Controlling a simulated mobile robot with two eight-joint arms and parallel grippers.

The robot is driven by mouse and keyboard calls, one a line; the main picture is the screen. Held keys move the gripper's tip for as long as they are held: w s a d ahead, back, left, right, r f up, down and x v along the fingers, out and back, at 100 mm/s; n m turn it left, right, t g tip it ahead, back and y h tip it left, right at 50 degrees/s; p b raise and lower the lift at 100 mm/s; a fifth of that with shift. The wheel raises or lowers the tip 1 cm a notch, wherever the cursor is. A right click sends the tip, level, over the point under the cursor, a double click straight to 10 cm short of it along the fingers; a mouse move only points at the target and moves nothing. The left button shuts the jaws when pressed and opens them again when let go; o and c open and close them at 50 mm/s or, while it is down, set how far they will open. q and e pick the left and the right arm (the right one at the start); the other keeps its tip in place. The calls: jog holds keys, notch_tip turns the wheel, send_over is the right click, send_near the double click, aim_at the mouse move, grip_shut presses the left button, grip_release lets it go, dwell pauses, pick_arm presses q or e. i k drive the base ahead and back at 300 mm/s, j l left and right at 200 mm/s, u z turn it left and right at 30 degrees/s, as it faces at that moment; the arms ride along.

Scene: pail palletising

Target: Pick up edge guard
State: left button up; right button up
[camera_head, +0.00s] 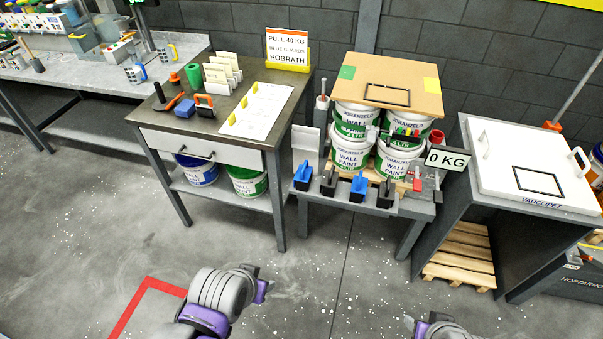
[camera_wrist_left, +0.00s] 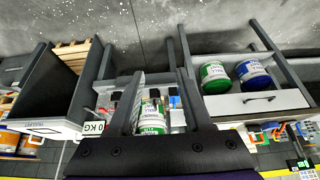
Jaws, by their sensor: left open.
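Several edge guards stand in a row along the front of the low grey table in the head view: a blue one (camera_head: 303,176), a black one (camera_head: 329,181), another blue one (camera_head: 358,188) and another black one (camera_head: 386,193). In the left wrist view, my left gripper (camera_wrist_left: 160,100) is open, with its two dark fingers apart and nothing held. Behind its fingers, a paint pail (camera_wrist_left: 152,118) and the low table partly show, upside down. In the head view my left arm is low in the middle, well short of the table. Only a bit of my right arm shows at the bottom edge.
Stacked paint pails (camera_head: 350,155) under a cardboard sheet (camera_head: 388,84) stand behind the guards. A "0 KG" display (camera_head: 447,158) is at their right. A workbench (camera_head: 225,118) stands left, a grey stand with a white lidded top (camera_head: 500,170) right. The floor in front is clear.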

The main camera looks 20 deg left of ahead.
aim_at(303, 172)
jog(key=i+j+z, duration=0.15)
jog(key=i, duration=0.3)
jog(key=i+j+z, duration=0.15)
jog(key=i+j, duration=0.15)
jog(key=i, duration=0.15)
jog(key=i+j+z, duration=0.15)
jog(key=i+j, duration=0.2)
jog(key=i, duration=0.1)
